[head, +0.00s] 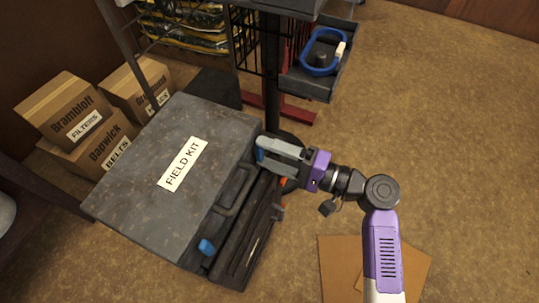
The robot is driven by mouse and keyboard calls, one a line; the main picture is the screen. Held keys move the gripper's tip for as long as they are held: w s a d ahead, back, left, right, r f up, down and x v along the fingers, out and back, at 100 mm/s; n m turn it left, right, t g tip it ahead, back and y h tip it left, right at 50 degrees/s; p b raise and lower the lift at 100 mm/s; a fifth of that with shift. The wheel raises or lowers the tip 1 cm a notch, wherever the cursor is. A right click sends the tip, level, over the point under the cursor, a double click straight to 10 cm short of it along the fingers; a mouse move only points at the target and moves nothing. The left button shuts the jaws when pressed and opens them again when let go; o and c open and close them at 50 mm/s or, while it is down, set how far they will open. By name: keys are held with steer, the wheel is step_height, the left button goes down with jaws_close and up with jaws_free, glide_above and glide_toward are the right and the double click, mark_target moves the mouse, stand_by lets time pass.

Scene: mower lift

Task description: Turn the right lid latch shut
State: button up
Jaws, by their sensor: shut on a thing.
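The grey case marked FIELD KIT (140,170) lies with its lid down. The blue right lid latch (261,154) is at the far end of its front edge, partly hidden by my gripper. My gripper (267,150) reaches in from the right and is shut on this latch. The latch's exact angle is hard to tell. The other blue latch (207,247) is at the near end of the front edge. The case's dark handle (236,190) lies between the two latches.
An open dark toolbox or tray (249,240) sits along the case's front. Cardboard boxes (75,115) stand behind at left. A dark stand with a tray (305,85) holding a blue ring rises behind my gripper. Flat cardboard (338,265) lies on the floor; floor at right is clear.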

steer(key=shift+f, duration=0.1)
stand_by(0.3)
steer(key=o, duration=1.4)
steer(key=shift+d, duration=0.15)
steer(key=v, duration=0.7)
steer(key=shift+s+d+p, duration=0.15)
steer(key=shift+d+p, duration=0.1)
steer(key=shift+p, duration=0.15)
